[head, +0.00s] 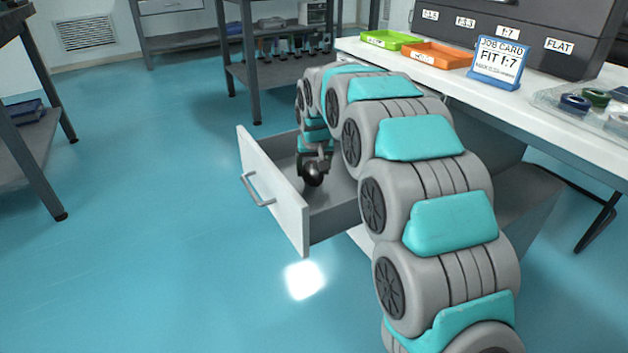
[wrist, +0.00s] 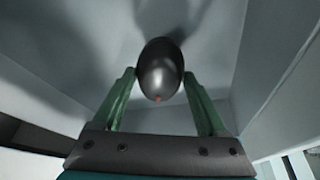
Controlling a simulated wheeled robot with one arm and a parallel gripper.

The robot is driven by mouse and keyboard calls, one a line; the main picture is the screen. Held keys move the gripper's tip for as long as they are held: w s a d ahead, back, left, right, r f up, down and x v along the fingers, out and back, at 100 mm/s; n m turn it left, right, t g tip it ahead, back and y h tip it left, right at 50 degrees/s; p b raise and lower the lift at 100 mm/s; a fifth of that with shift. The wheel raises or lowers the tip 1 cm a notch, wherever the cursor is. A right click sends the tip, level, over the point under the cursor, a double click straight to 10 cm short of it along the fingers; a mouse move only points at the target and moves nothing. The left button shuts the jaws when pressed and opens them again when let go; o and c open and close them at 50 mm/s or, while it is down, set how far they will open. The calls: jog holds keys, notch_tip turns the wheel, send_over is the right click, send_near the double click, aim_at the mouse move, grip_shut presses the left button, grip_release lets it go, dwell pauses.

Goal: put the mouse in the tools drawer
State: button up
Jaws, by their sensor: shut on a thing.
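The mouse (wrist: 160,70) is a dark, rounded, glossy thing with a small red spot at its near end. In the wrist view it sits between the two green fingers of my gripper (wrist: 160,88), which is shut on it. In the head view the mouse (head: 313,174) shows as a dark ball at the end of my arm, inside the open drawer's outline. The drawer (head: 272,190) has a white front with a grey handle and is pulled out from under the bench. I cannot tell whether the mouse touches the drawer floor.
The white bench top (head: 450,80) carries a green tray (head: 388,40), an orange tray (head: 434,55), a blue job card stand (head: 497,64) and tape rolls (head: 597,97). A dark shelf rack (head: 254,75) stands behind the drawer. The floor left of the drawer is clear.

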notch_tip(320, 180, down, 4)
jog(key=shift+r, duration=0.1)
jog(key=o, duration=1.3)
